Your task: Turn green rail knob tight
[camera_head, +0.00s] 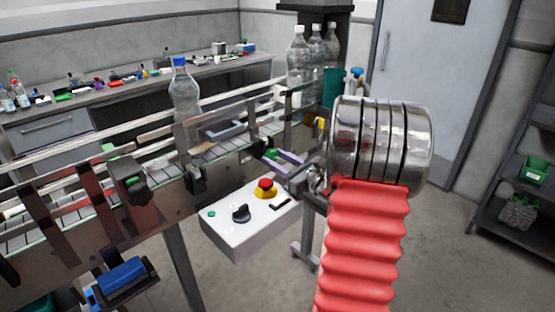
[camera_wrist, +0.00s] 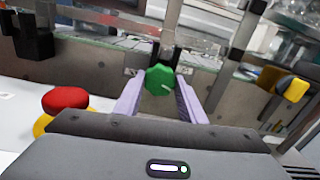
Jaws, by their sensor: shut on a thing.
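The green rail knob (camera_wrist: 159,79) is a faceted green knob with a pale mark, on the side of the conveyor. In the wrist view it sits between the two lavender fingers of my gripper (camera_wrist: 158,98), which are shut on it. In the head view my gripper (camera_head: 277,157) reaches the conveyor's near side from the right. The knob (camera_head: 270,153) is partly hidden there by a finger. My red ribbed sleeve and shiny arm link cover the right middle of that view.
A white control box (camera_head: 243,228) with a red stop button (camera_head: 265,184) and a black dial stands just below my gripper. A yellow knob (camera_wrist: 296,89) is to the right. A clear bottle (camera_head: 184,95) with a blue cap stands on the conveyor (camera_head: 160,195). Floor is open at right.

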